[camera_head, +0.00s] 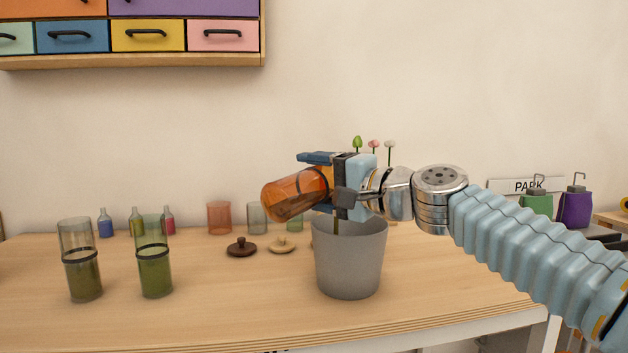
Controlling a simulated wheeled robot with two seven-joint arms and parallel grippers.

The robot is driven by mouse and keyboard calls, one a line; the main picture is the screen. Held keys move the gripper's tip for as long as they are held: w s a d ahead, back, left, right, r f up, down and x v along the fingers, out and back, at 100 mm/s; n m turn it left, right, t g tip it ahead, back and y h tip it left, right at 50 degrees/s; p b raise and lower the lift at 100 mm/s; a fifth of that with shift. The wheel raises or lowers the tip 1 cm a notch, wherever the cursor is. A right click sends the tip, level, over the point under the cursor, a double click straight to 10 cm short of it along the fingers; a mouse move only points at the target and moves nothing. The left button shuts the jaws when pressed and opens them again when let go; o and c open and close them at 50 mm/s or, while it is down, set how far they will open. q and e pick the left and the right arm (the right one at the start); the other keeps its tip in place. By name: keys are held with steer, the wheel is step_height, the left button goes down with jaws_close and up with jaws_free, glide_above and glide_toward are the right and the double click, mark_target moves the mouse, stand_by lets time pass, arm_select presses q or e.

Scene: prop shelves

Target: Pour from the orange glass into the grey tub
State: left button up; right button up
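The orange glass (290,195) is held by my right gripper (332,185), which comes in from the right and is shut on it. The glass lies strongly tilted, close to horizontal, with its left end lower. It is above the grey tub (348,262), and its left end reaches out past the tub's left rim. The tub stands upright on the table. A thin dark streak shows just inside the tub's mouth; I cannot tell what it is. The tub's inside is mostly hidden. My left gripper is not in view.
Two tall glasses with green contents (84,277) (154,272) stand on the left of the wooden table (220,310). Small bottles (105,224), cups (219,217) and lids (241,248) stand behind. Drawers (148,36) hang at the upper left. The front middle is clear.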

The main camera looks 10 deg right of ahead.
stand_by(0.7)
steer(key=shift+f+m, duration=0.35)
steer(key=shift+m, duration=0.05)
steer(key=shift+d, duration=0.1)
stand_by(0.5)
steer(key=shift+w+f+m, duration=0.1)
steer(key=shift+f+m, duration=0.1)
steer(key=shift+m, duration=0.3)
steer(key=shift+d, duration=0.1)
stand_by(1.1)
steer(key=shift+r, duration=0.1)
stand_by(1.2)
